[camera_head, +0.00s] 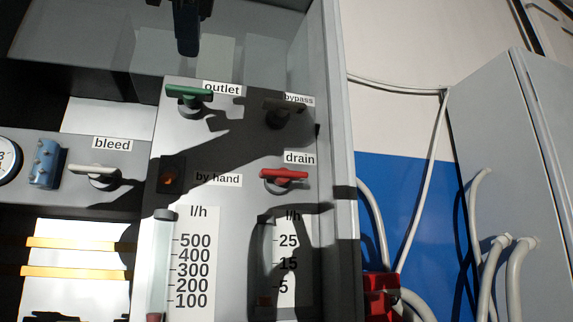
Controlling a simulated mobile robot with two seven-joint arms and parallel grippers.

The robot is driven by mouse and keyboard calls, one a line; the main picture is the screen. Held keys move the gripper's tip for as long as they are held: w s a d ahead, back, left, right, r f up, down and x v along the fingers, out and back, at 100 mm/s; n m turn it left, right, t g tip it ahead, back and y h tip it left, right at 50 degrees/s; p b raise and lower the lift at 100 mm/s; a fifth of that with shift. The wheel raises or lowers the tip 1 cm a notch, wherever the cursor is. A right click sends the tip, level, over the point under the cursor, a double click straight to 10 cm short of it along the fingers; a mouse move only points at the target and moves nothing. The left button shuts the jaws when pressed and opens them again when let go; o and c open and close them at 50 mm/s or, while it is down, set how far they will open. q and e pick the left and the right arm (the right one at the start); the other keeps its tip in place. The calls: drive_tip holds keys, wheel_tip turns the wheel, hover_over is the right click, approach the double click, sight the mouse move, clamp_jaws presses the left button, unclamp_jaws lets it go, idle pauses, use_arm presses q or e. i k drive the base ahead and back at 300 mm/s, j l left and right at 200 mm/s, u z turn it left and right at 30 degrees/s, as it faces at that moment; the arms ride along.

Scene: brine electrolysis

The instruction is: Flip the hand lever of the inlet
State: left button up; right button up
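No lever labelled inlet shows in this view. My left gripper (188,42) is a dark shape at the top edge, above the panel and apart from all levers; its fingers cannot be made out as open or shut. My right gripper is not in view. The grey panel carries a green lever (189,92) labelled outlet, a dark lever (284,107) labelled bypass, and a red lever (284,174) labelled drain. A white lever (94,170) labelled bleed sits on the panel at left. All four handles lie roughly crosswise in the picture.
Below are two flow scales in l/h, a taller left one (188,262) and a right one (287,262). A small orange-lit switch (170,179) sits beside the label "by hand". A blue part (45,164) is at left. Pale hoses (428,190) and a grey cabinet (500,130) stand right.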

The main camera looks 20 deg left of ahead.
sight(168, 177)
drive_tip(key=k+l, duration=1.2)
drive_tip(key=k, duration=0.1)
